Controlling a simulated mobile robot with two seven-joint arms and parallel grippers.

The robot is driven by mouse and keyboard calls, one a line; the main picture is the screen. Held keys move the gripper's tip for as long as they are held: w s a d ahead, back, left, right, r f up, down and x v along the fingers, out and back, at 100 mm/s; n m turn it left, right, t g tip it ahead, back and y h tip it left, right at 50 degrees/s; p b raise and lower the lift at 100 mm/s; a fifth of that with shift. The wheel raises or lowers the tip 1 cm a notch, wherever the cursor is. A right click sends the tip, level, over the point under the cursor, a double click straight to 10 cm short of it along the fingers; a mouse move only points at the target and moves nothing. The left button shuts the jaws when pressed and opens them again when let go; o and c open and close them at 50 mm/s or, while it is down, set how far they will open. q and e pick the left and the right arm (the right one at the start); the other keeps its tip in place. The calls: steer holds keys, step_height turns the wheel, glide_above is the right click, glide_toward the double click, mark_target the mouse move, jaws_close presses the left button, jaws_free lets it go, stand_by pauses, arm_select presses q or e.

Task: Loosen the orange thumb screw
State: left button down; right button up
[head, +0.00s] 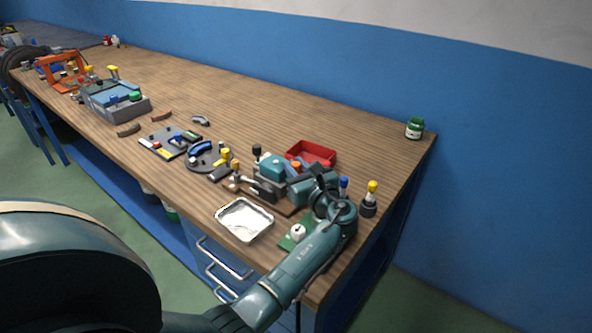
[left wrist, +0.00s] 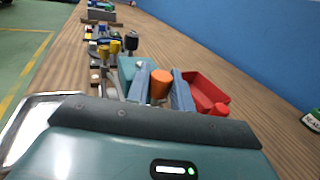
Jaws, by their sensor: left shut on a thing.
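The orange thumb screw (head: 296,166) shows as a small orange knob beside the teal device (head: 271,167) near the right end of the bench. In the left wrist view the orange thumb screw (left wrist: 160,84) stands between the two blue-grey fingers of my left gripper (left wrist: 159,95). The fingers are shut on it from both sides. My right gripper is not in view.
A red tray (head: 318,152) lies just behind the device. A shiny metal tray (head: 244,220) is at the front edge. Blue-handled (head: 343,186) and yellow-handled (head: 372,190) tools stand to the right. A green jar (head: 414,129) is at the back right corner. The back middle is clear.

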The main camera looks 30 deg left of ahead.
arm_select(q)
steer(key=shift+n+g+y+b, duration=0.35)
steer(key=shift+n+g+y, duration=0.25)
steer(key=shift+n+g, duration=0.5)
steer(key=shift+g, duration=0.4)
steer(key=c, duration=1.3)
jaws_free()
steer(key=shift+o, duration=0.2)
